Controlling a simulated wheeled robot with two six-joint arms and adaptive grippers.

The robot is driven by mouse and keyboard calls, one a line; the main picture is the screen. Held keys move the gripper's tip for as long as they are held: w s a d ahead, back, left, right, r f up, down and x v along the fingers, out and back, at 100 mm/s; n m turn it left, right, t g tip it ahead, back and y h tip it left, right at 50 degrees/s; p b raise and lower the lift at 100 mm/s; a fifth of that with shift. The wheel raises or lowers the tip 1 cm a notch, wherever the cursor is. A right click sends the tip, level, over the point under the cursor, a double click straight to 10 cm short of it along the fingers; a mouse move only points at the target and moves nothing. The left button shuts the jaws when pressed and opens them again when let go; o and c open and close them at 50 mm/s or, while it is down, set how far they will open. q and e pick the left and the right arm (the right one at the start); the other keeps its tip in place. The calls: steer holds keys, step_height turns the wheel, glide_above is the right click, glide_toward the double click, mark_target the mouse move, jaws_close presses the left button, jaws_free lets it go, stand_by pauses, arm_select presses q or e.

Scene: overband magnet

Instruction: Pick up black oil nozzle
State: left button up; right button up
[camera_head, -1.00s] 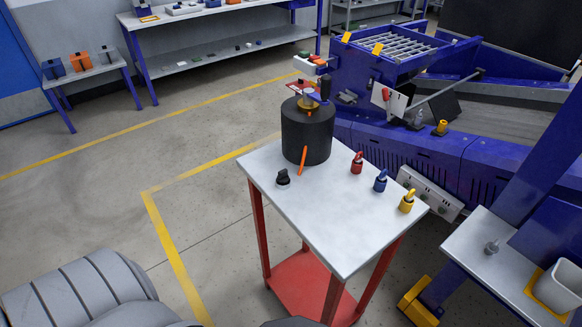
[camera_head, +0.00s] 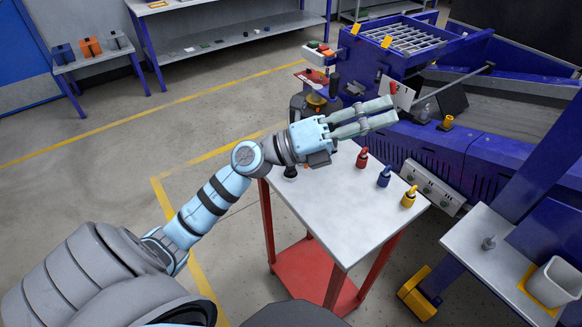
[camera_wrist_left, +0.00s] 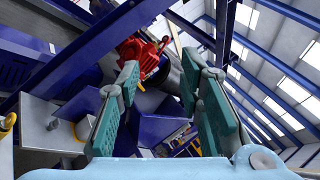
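The black oil nozzle (camera_head: 290,173) stands near the left corner of the white tabletop (camera_head: 352,226), just below my left wrist in the head view and partly covered by it. My left gripper (camera_head: 396,110) reaches in from the left above the table, its fingers pointing right. The fingers are apart with nothing between them; the wrist view also shows the parted fingers (camera_wrist_left: 160,95). A red nozzle (camera_head: 362,158), a blue nozzle (camera_head: 384,176) and a yellow nozzle (camera_head: 409,197) stand along the table's right edge. My right gripper is not in view.
The large blue machine (camera_head: 480,150) stands behind the table. A side table with a light bin (camera_head: 556,282) is at the right. The front tabletop is clear.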

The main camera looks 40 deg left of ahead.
arm_select(q)
step_height(320, 180, down, 6)
steer(key=r+m+g+y, duration=0.1)
steer(key=m+g+y, duration=0.2)
steer(key=m+g, duration=0.35)
steer(key=g+y, duration=0.4)
steer(key=y, duration=0.8)
glide_toward(291, 171)
steer(key=shift+n, duration=0.45)
steer(key=x, duration=0.6)
steer(key=shift+w+a, duration=0.15)
steer(key=shift+w, duration=0.35)
steer(key=shift+w+f, duration=0.2)
steer(key=shift+f, duration=0.2)
jaws_close()
